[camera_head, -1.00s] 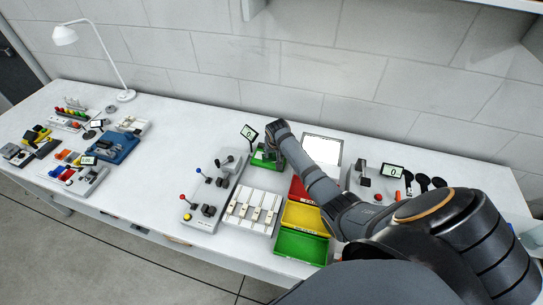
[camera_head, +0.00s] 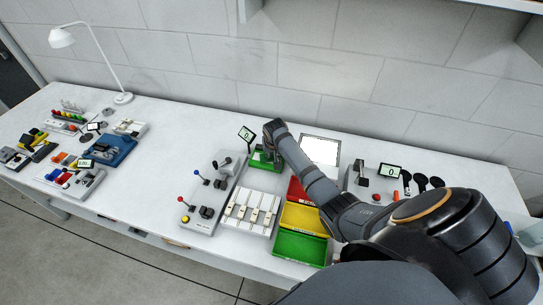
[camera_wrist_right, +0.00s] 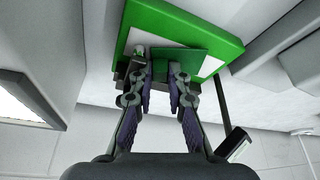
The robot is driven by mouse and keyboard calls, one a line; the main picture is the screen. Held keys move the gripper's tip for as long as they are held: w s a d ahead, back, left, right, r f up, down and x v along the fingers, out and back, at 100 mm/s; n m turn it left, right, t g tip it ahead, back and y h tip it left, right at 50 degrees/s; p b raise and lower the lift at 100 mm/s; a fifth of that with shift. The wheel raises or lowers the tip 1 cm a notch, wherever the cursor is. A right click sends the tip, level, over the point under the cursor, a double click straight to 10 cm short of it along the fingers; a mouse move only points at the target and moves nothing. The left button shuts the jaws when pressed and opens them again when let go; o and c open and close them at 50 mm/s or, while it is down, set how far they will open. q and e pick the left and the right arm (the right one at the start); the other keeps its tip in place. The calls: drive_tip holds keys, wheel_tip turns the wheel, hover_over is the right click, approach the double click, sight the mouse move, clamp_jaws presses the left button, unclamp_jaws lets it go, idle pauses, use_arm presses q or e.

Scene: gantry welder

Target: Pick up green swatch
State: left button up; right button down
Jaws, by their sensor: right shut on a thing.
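The green swatch (camera_wrist_right: 181,61) is a small dark green flat piece in the right wrist view, at the tips of my right gripper (camera_wrist_right: 163,78). The gripper's two fingers stand close together, shut on the swatch, and their tips partly hide its edge. Behind it is a bright green block with a white face (camera_wrist_right: 200,22). In the head view my right gripper (camera_head: 268,152) is down at this green-based station (camera_head: 259,160), and my arm hides part of it and the swatch. My left gripper is in neither view.
Red, yellow (camera_head: 302,219) and green (camera_head: 299,247) bins stand at the table's front, right of a white slotted rack (camera_head: 249,211). A lever box (camera_head: 209,197) is left of the rack. A small display (camera_head: 246,133) stands near the gripper. Open tabletop lies further left.

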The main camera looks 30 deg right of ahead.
wheel_tip(320, 180, up, 3)
drive_tip(key=shift+a+f+b, duration=0.15)
drive_tip(key=shift+b, duration=0.3)
drive_tip(key=s+a+r+b, duration=0.3)
drive_tip(key=s+a+r, duration=0.4)
drive_tip(key=a+r, duration=0.2)
drive_tip(key=shift+s+a+r, duration=0.25)
drive_tip(key=shift+a+r, duration=0.05)
drive_tip(key=shift+a, duration=0.95)
